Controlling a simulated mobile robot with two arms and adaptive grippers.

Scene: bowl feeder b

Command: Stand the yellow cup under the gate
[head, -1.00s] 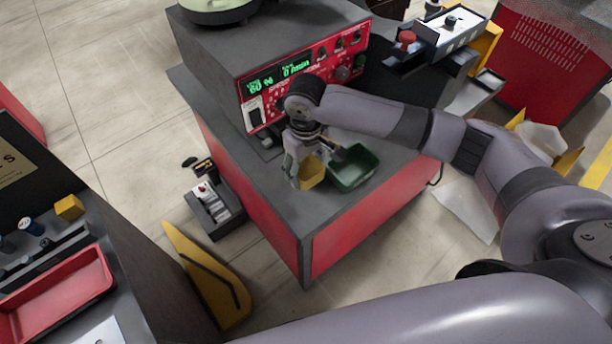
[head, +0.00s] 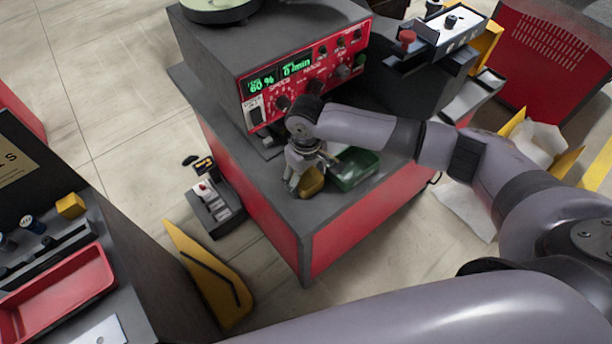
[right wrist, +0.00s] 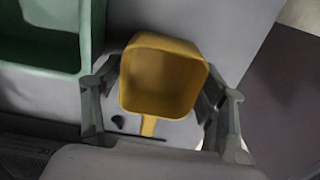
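The yellow cup (head: 312,182) stands on the grey top of the red cabinet near its front corner, just left of the green bin. The right wrist view looks into the empty cup (right wrist: 160,82), whose handle points toward the bottom of the picture. My right gripper (right wrist: 163,88) is around the cup, one spread finger close along each side; I cannot tell whether the pads touch it. It also shows in the head view (head: 305,178), covering part of the cup. A small pale fitting (head: 268,141) sits at the feeder's foot; I cannot tell whether it is the gate. My left gripper is not in view.
The green bin (head: 357,168) is close beside the gripper and also shows in the right wrist view (right wrist: 40,48). The feeder's control panel (head: 310,68) rises behind. A red tray (head: 62,292) lies on another bench at left. The cabinet top is bare left of the cup.

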